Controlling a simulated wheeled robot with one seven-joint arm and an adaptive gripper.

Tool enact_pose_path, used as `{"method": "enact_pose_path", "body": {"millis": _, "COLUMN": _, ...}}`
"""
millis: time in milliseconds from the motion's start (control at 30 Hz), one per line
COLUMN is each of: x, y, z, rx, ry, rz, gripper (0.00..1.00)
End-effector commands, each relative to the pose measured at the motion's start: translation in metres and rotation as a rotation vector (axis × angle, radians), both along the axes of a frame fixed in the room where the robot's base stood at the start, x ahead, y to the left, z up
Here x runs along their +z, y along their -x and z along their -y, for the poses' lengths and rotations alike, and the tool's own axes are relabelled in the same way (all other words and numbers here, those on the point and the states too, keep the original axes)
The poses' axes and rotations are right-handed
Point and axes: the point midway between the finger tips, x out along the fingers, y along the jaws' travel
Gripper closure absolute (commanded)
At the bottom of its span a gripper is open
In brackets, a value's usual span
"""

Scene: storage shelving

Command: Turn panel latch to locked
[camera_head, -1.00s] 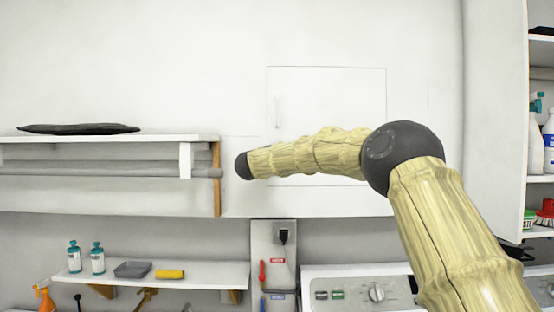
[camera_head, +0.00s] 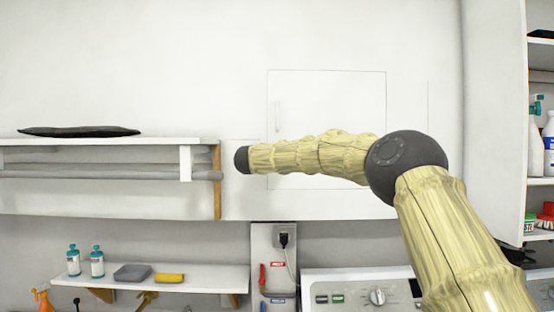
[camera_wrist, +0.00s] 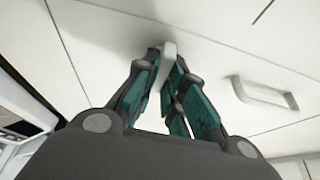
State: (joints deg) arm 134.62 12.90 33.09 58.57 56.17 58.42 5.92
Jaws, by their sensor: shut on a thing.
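A flat white wall panel (camera_head: 326,90) with thin outline seams is in the head view, partly covered by my arm. A pale upright handle (camera_head: 278,115) sits near its left side; in the wrist view a white bar handle (camera_wrist: 264,95) stands right of my gripper. A small light-grey latch (camera_wrist: 167,58) is between the fingertips of my gripper (camera_wrist: 168,66), at a panel seam. My gripper, with dark fingers and teal pads, is shut on the latch. I cannot tell the latch's locked or unlocked position. My gripper and the latch are hidden behind my arm in the head view.
A white shelf with a rod (camera_head: 110,174) stands left of the panel, close to my arm's dark end. Below are a small shelf (camera_head: 215,278) with bottles, an outlet box (camera_head: 263,240) and an appliance (camera_head: 350,277). Open shelving is at the right.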

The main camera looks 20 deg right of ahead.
Motion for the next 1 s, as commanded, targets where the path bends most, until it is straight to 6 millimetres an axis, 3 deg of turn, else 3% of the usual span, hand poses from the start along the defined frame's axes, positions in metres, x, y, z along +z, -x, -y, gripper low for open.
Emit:
{"method": "enact_pose_path", "body": {"millis": 33, "x": -0.001, "y": 0.0, "z": 0.001, "rx": -0.002, "ry": -0.001, "rz": 0.0, "gripper": 1.0}}
{"method": "enact_pose_path", "body": {"millis": 67, "x": -0.001, "y": 0.0, "z": 0.001, "rx": -0.002, "ry": -0.001, "rz": 0.0, "gripper": 0.87}}
{"method": "enact_pose_path", "body": {"millis": 100, "x": -0.001, "y": 0.0, "z": 0.001, "rx": -0.002, "ry": -0.001, "rz": 0.0, "gripper": 0.79}}
{"method": "enact_pose_path", "body": {"millis": 200, "x": -0.001, "y": 0.0, "z": 0.001, "rx": -0.001, "ry": -0.001, "rz": -0.001, "gripper": 0.67}}
{"method": "enact_pose_path", "body": {"millis": 633, "x": 0.001, "y": 0.006, "z": -0.006, "rx": 0.002, "ry": 0.001, "rz": -0.001, "gripper": 0.67}}
{"method": "enact_pose_path", "body": {"millis": 1000, "x": 0.0, "y": 0.054, "z": -0.043, "rx": 0.002, "ry": 0.002, "rz": -0.001, "gripper": 0.67}}
